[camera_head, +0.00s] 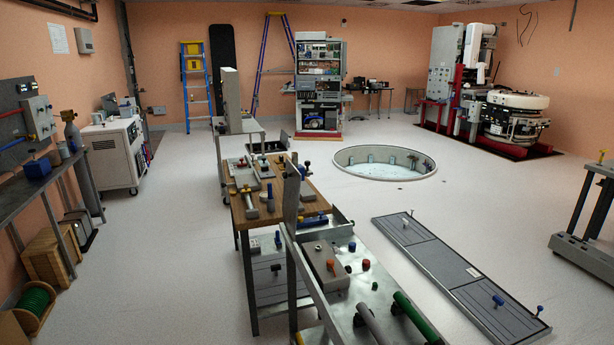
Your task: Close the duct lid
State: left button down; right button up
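A long grey panelled strip (447,267) lies on the floor at the right. It looks like a floor duct with flat grey lids in a metal frame, but I cannot tell for sure. A blue-topped handle (497,300) stands on its near panel, another blue knob (540,309) is at its near right corner, and a small pale handle (405,222) is on its far panel. I cannot tell whether any lid is raised. Neither of my grippers is in view.
A metal bench (338,299) with coloured knobs and tubes stands in front, beside a wooden-topped table (240,208). A round pit (384,161) opens in the floor beyond. A grey stand (590,252) is at the right edge. Floor around the strip is clear.

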aim_at(293, 178)
jog(key=i+j+z, duration=0.6)
jog(key=z, duration=0.15)
jog(key=j, duration=0.1)
